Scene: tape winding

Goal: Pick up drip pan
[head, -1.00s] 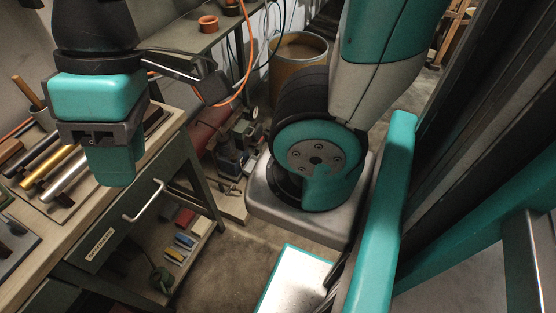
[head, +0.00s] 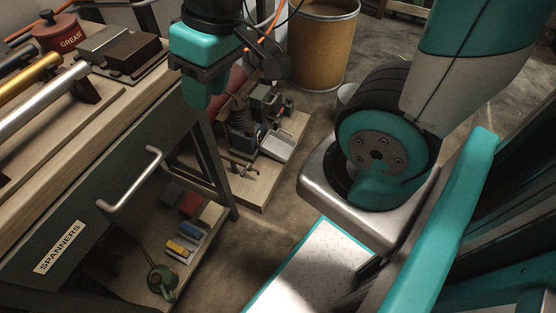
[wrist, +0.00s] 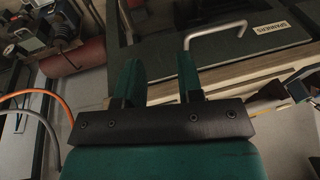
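A small shallow grey metal tray (head: 279,147), which looks like the drip pan, sits at the front of a small machine (head: 246,122) on a low wooden board (head: 262,178). My gripper (head: 205,95) hangs pointing down, above and to the left of the tray, well apart from it. In the wrist view my gripper (wrist: 160,75) has its two teal fingers spread with nothing between them. I cannot make out the tray in the wrist view.
A workbench (head: 115,120) with a handled drawer labelled SPANNERS (head: 60,247) stands close on the left; it also shows in the wrist view (wrist: 245,60). Its lower shelf holds small boxes and a green oil can (head: 161,280). A tan drum (head: 322,45) stands behind. Concrete floor lies between.

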